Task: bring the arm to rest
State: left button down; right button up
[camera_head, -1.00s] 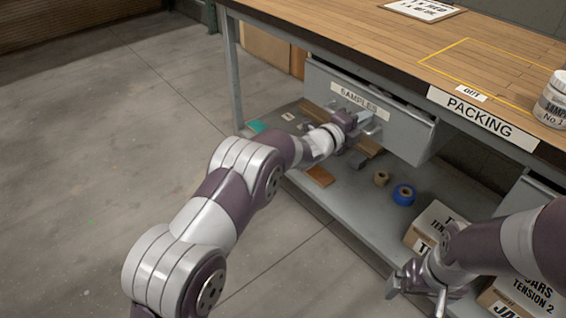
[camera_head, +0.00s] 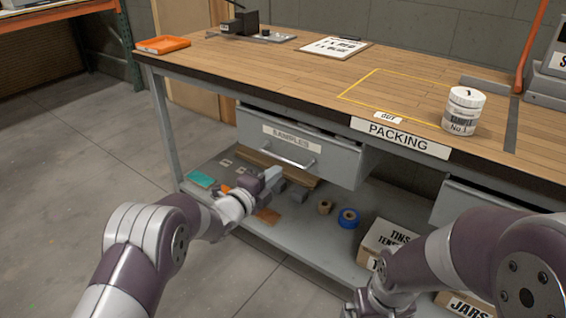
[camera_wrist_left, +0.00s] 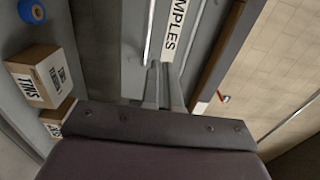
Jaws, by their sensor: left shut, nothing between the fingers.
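My left gripper (camera_head: 268,179) is shut and empty in the head view, in front of and below the SAMPLES drawer (camera_head: 338,166). It is apart from the drawer's handle (camera_head: 288,156). In the left wrist view its fingers (camera_wrist_left: 162,84) are together, pointing toward the drawer front, with the SAMPLES label (camera_wrist_left: 173,30) beyond. The drawer stands partly out under the bench top. My right arm (camera_head: 450,250) comes in from the right in the head view; its gripper is low at the bottom edge, and its fingers are cut off there.
On the lower shelf (camera_head: 300,238) are blue tape (camera_head: 348,217), a tan roll (camera_head: 325,206) and cartons (camera_head: 385,243). The floor at left is clear.

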pick_arm(q)
jog(key=s+a+f+n+g+y, duration=0.5)
jog(key=s+a+f+n+y, duration=0.3)
jog(key=a+f+n, duration=0.4)
jog(key=s+a+r+n+g+y, duration=0.1)
jog(key=s+a+n+g, duration=0.2)
jog(key=s, duration=0.6)
jog(key=s+a+r+n+g+y, duration=0.1)
jog(key=s+n+g, duration=0.2)
jog(key=s+n, duration=0.45)
jog(key=s+a+r+n+g+y, duration=0.1)
jog(key=s+a+n+g, duration=0.15)
jog(key=s, duration=0.75)
notch_tip(320, 180, up, 38)
jog(key=p, duration=3.6)
jog(key=shift+t+p, duration=0.35)
jog(key=shift+p, duration=0.05)
jog(key=shift+w+f, duration=0.1)
